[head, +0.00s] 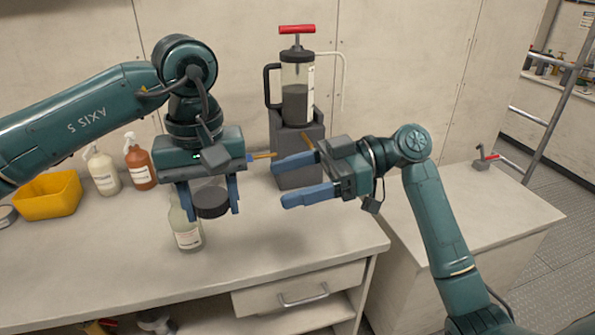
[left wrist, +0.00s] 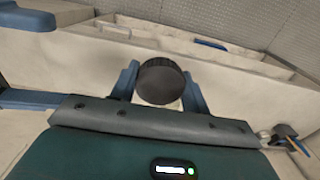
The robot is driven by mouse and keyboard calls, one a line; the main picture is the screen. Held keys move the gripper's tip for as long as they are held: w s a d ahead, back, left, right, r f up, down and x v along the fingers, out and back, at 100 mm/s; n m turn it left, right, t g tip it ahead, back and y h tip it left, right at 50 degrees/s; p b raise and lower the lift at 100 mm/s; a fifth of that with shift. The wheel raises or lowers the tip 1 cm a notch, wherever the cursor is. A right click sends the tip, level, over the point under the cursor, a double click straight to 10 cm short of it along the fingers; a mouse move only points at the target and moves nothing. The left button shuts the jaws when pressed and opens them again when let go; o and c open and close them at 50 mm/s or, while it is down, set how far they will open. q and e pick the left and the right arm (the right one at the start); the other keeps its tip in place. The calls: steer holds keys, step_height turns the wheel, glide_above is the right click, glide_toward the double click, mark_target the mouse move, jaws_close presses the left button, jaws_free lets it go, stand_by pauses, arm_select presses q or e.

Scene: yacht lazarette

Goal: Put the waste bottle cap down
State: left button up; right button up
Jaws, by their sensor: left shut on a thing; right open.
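The waste bottle cap (head: 211,203) is a dark, ridged round cap. My left gripper (head: 208,205) is shut on it and holds it above the counter, in front of the upper part of a clear bottle. In the left wrist view the cap (left wrist: 160,82) sits between the two blue fingers (left wrist: 160,90). The clear bottle (head: 187,232) with a white label stands on the counter below; its top is partly hidden by my left gripper and the cap. My right gripper (head: 308,180) is open and empty, to the right of my left one.
A pump canister with a red handle (head: 297,85) stands on a grey block (head: 298,170) at the back. White (head: 103,172) and orange-brown (head: 140,165) spray bottles and a yellow bin (head: 48,196) stand at left. The counter (head: 290,235) is clear at front right.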

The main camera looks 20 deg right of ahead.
mark_target(216, 198)
steer(key=shift+n+g, duration=0.3)
steer(key=shift+n, duration=0.2)
steer(key=a, duration=1.1)
steer(key=shift+s+a+f, duration=0.15)
steer(key=shift+s+a, duration=0.15)
steer(key=shift+c, duration=0.5)
arm_select(q)
steer(key=shift+w, duration=0.1)
arm_select(e)
steer(key=shift+s, duration=0.1)
steer(key=c, duration=0.9)
arm_select(q)
steer(key=o, duration=1.3)
steer(key=shift+c, duration=0.2)
steer(key=shift+r, duration=0.1)
